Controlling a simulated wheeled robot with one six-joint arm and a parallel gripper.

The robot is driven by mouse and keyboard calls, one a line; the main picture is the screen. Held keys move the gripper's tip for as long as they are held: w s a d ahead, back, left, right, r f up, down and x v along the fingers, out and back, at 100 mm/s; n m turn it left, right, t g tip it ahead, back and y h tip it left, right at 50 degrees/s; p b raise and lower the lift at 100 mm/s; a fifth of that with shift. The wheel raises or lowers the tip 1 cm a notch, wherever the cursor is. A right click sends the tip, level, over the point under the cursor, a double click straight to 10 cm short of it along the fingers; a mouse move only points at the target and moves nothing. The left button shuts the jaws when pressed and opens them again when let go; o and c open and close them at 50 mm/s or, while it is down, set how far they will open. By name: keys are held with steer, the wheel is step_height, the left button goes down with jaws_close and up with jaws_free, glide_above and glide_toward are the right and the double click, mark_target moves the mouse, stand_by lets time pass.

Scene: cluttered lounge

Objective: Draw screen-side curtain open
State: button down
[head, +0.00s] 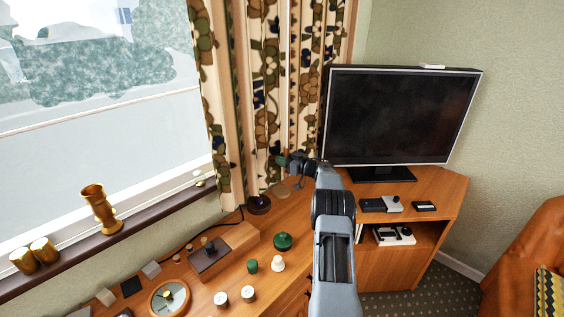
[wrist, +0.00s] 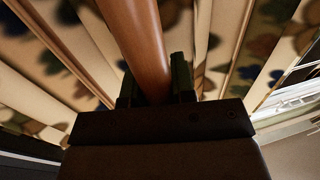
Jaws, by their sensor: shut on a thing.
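The patterned curtain (head: 265,85) hangs in folds between the window and the dark screen (head: 400,115), with cream, brown and green flowers. My gripper (head: 292,162) is at the lower part of its screen-side folds. In the wrist view, my gripper (wrist: 154,85) has its two dark fingers shut on a smooth orange-brown rounded length (wrist: 138,45). It runs up in front of the curtain (wrist: 225,40). In the head view my arm and wrist hide part of the curtain's lower right edge.
A gold vase (head: 101,208) stands on the windowsill. The screen stands close right of my gripper; an orange chair (head: 528,250) is at far right.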

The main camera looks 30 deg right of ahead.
steer(key=shift+w+d+r, duration=0.1)
steer(key=shift+w+d, duration=0.05)
steer(key=shift+d, duration=0.3)
steer(key=c, duration=0.9)
jaws_free()
steer(key=shift+c, duration=0.2)
steer(key=b+v, duration=0.2)
steer(key=v, duration=1.2)
steer(key=shift+b, duration=0.35)
